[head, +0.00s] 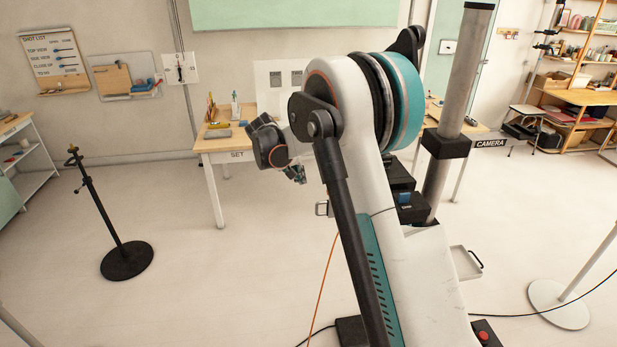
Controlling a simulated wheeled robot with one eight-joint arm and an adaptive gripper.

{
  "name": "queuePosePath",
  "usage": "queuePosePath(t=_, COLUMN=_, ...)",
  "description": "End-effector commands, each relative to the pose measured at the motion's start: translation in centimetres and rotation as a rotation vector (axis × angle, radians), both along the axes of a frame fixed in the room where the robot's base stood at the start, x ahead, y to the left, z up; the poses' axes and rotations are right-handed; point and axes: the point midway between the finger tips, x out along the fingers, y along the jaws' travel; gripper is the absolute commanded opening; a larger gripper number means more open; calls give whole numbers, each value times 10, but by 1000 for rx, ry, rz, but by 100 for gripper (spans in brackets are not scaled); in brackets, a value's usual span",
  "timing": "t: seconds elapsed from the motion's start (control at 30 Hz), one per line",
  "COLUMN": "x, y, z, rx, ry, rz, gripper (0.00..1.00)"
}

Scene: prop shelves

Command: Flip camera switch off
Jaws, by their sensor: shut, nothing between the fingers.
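A sign reading CAMERA (490,143) shows right of centre, just beside the grey upright pole. I cannot make out a switch next to it. A white wall plate (180,68) with a small dark and red part, perhaps a switch, is on the back wall at left; its setting is too small to tell. My gripper (298,176) is small in the picture, shut and empty, in front of the table marked SET. It is apart from the wall plate, to its right and lower. My arm hides part of the table and wall behind it.
The SET table (225,145) carries small items. A black stand (105,215) with a round base is at left. A pale round-based stand (558,304) is at right. Shelves (580,100) fill the back right. Cables cross the floor; the left floor is mostly clear.

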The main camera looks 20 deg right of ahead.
Motion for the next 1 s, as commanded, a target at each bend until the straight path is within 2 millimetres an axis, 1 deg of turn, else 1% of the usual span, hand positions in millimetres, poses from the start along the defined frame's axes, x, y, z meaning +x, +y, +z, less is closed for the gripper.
queuePosePath(t=0.03, x=4, y=-2, z=1, rx=-4, ry=1, rz=-7, gripper=0)
queuePosePath(t=0.17, x=8, y=-5, z=-3, rx=-11, ry=4, rz=-18, gripper=0)
queuePosePath(t=0.57, x=9, y=-5, z=-5, rx=-14, ry=5, rz=-19, gripper=0)
queuePosePath(t=0.67, x=10, y=-8, z=-9, rx=-14, ry=4, rz=-20, gripper=0)
queuePosePath(t=0.77, x=13, y=-14, z=-19, rx=-13, ry=4, rz=-19, gripper=0)
queuePosePath(t=1.0, x=23, y=-38, z=-56, rx=-13, ry=4, rz=-21, gripper=0)
